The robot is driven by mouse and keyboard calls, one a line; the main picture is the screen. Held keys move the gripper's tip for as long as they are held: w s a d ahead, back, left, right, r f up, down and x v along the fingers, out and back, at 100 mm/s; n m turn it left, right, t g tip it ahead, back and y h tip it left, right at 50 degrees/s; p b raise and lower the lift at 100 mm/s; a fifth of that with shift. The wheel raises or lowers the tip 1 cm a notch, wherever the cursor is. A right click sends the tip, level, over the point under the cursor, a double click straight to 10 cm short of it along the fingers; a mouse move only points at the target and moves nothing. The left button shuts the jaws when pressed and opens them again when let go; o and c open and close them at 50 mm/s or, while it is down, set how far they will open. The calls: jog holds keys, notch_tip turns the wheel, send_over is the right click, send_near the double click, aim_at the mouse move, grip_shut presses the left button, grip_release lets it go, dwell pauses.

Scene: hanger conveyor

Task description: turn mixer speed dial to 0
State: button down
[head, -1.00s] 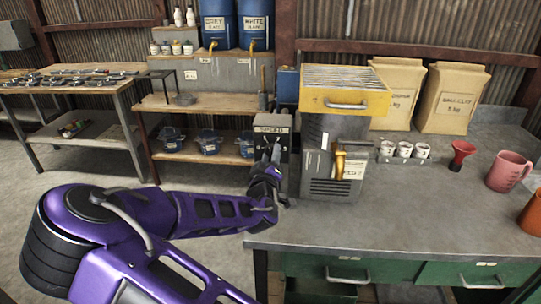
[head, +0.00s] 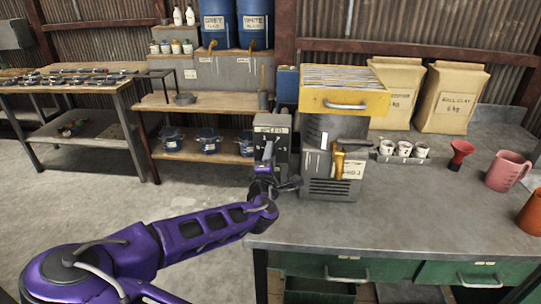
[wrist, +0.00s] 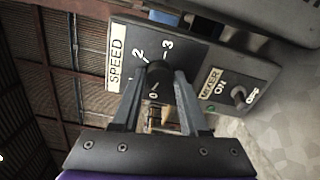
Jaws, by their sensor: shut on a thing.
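The mixer speed dial (wrist: 158,73) is a small dark knob on a grey panel (wrist: 190,55) beside a SPEED label. The figures 0, 2 and 3 show around it. My gripper (wrist: 159,78) is shut on the dial, one finger on each side. The dial's pointer is hidden, so I cannot tell its exact setting. Beside it on the same panel is the mixer ON/OFF switch (wrist: 238,94) with a small green light. In the head view the control box (head: 281,122) stands at the bench's left end, with my gripper (head: 267,152) in front of it.
A grey machine with a yellow top tray (head: 318,103) stands just right of the control box. The bench front (head: 390,225) is clear.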

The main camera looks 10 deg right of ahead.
jog(key=shift+r+n, duration=0.15)
jog(key=shift+n, duration=1.85)
jog(key=shift+c, duration=2.1)
grip_release()
